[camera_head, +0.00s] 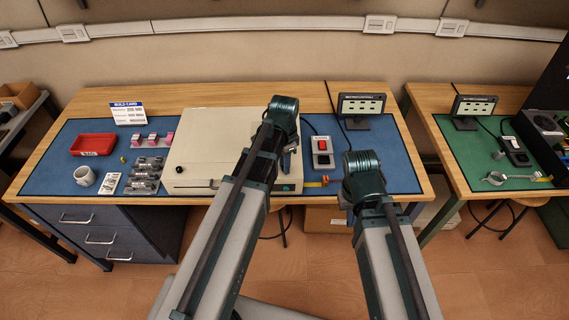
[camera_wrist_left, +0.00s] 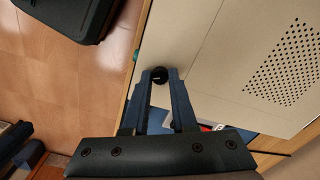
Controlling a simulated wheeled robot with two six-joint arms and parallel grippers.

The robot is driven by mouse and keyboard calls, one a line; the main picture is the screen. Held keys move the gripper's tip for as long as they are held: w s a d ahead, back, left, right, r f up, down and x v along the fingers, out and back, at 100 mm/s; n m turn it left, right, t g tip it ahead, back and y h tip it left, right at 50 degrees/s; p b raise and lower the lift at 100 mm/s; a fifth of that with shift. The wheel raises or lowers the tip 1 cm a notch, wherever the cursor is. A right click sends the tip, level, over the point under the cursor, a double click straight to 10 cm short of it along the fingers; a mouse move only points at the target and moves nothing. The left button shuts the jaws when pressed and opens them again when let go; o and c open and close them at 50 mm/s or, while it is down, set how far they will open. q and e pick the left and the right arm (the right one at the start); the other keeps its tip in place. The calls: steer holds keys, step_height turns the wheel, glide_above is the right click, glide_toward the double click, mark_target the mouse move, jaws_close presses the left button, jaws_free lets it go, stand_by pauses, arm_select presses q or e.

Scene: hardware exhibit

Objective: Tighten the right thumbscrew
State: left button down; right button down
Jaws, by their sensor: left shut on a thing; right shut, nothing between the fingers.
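The beige case (camera_head: 222,142) lies on the blue mat (camera_head: 55,165) of the middle bench. A black thumbscrew (camera_wrist_left: 159,76) sits near the edge of its pale panel in the left wrist view. My left gripper (camera_wrist_left: 161,80) is shut on this thumbscrew, with a dark finger on either side of it. In the head view my left gripper (camera_head: 287,158) is at the right part of the case, and the thumbscrew is hidden there. Another dark knob (camera_head: 179,169) shows at the case's left front. My right gripper (camera_head: 344,203) is shut and empty near the bench's front edge, mostly hidden by its own wrist.
A red switch box (camera_head: 323,158) and a small display (camera_head: 361,122) stand right of the case. A red tray (camera_head: 96,144), a mug (camera_head: 84,176) and several small parts (camera_head: 146,170) lie to its left. A bench with a green mat (camera_head: 470,150) is further right.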

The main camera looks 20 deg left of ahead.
arm_select(q)
steer(key=m, duration=0.4)
steer(key=shift+m, duration=0.3)
stand_by(0.4)
steer(key=c, duration=0.7)
jaws_free()
steer(key=shift+r, duration=0.1)
step_height(320, 180, up, 14)
steer(key=p, duration=1.3)
steer(key=shift+f+p, duration=0.2)
steer(key=shift+p, duration=0.2)
